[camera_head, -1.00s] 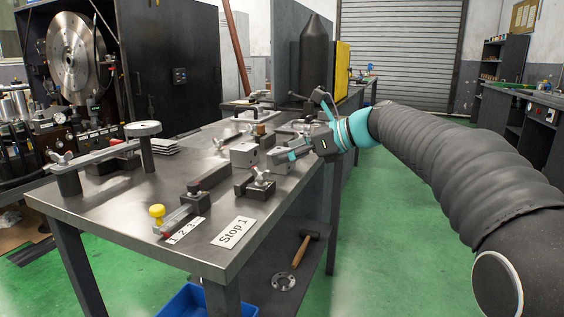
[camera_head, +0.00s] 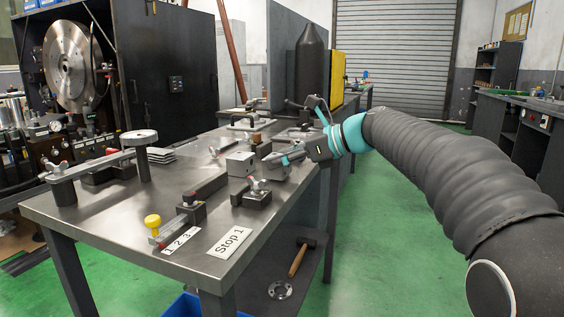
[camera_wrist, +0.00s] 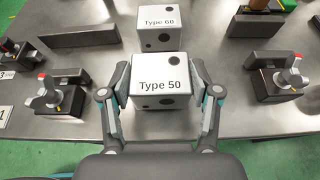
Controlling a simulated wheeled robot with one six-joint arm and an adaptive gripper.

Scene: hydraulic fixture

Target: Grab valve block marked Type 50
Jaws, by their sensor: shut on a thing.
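The valve block marked Type 50 (camera_wrist: 162,85) is a pale metal cube with dark round holes. It sits between the two fingers of my gripper (camera_wrist: 161,98) in the wrist view, and the fingers are shut on its sides. I cannot tell whether its underside touches the table. In the head view my gripper (camera_head: 290,160) is over the table's right edge, and its fingers partly hide the Type 50 block. A similar block marked Type 60 (camera_wrist: 160,29) stands just beyond it, apart from it; it also shows in the head view (camera_head: 240,163).
Clamps with small levers flank the blocks on the metal table (camera_head: 120,225), at left (camera_wrist: 52,97) and right (camera_wrist: 275,80) in the wrist view. Dark bars lie beyond them. A Stop 1 label (camera_head: 230,242) lies near the front edge. Green floor to the right is free.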

